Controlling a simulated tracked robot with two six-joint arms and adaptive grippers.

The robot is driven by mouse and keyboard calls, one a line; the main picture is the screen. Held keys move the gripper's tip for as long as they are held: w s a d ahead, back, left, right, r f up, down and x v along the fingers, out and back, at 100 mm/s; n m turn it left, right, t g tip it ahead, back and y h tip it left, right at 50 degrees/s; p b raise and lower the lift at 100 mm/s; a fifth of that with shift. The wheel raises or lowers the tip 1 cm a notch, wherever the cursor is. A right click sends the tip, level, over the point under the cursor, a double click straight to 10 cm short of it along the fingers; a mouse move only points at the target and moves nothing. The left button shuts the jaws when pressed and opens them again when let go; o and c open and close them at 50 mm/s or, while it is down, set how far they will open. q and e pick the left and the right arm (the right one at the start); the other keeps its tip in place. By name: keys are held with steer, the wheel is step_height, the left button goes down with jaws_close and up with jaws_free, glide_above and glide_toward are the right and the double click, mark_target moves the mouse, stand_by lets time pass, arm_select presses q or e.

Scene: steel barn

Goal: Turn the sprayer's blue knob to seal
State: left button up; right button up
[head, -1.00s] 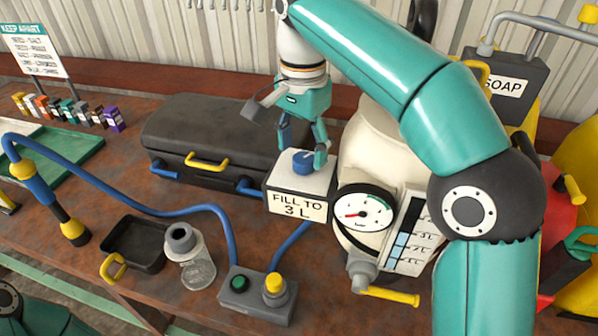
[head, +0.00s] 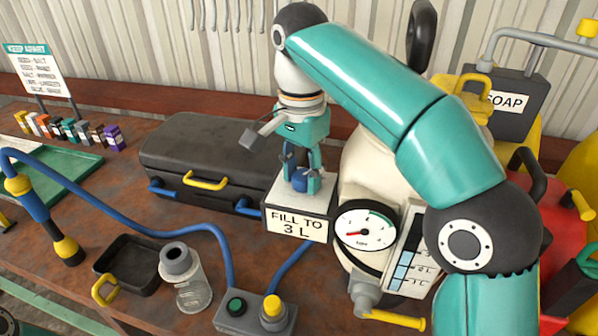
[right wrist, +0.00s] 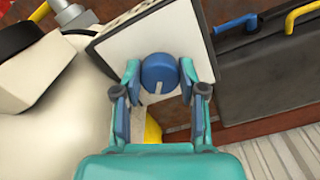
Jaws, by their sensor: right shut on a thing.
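The sprayer's blue knob (head: 299,179) sits on top of the white box labelled "FILL TO 3 L" (head: 297,222). In the right wrist view the round knob (right wrist: 159,74) shows a white mark near its lower edge. My right gripper (head: 301,184) points down from above, its fingers shut on the knob's two sides. The fingers also show in the right wrist view (right wrist: 160,82). The cream sprayer tank (head: 362,165) stands beside the box, with a round gauge (head: 366,229) whose red needle points left. My left gripper is not in view.
A black case (head: 205,150) lies behind the box to the left. A button box (head: 250,318), a clear bottle (head: 185,278), a black tray (head: 134,268) and a blue hose (head: 120,220) are in front. A soap container (head: 505,105) stands at the right back.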

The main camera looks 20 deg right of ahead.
steer(key=shift+r+n+p, duration=0.15)
steer(key=shift+n+p, duration=0.4)
steer(key=shift+n, duration=0.05)
steer(key=n+p, duration=0.2)
steer(key=shift+r+n, duration=0.1)
steer(key=shift+n, duration=0.3)
steer(key=n+p, duration=0.2)
steer(key=shift+d+n, duration=0.1)
steer(key=shift+n, duration=0.3)
steer(key=n+p, duration=0.3)
steer(key=n, duration=0.1)
steer(key=shift+d+n+p, duration=0.1)
steer(key=shift+n+p, duration=0.6)
steer(key=shift+n, duration=0.9)
steer(key=shift+w, duration=0.1)
steer(key=o, duration=1.1)
steer(key=shift+f, duration=0.2)
steer(key=shift+o, duration=0.2)
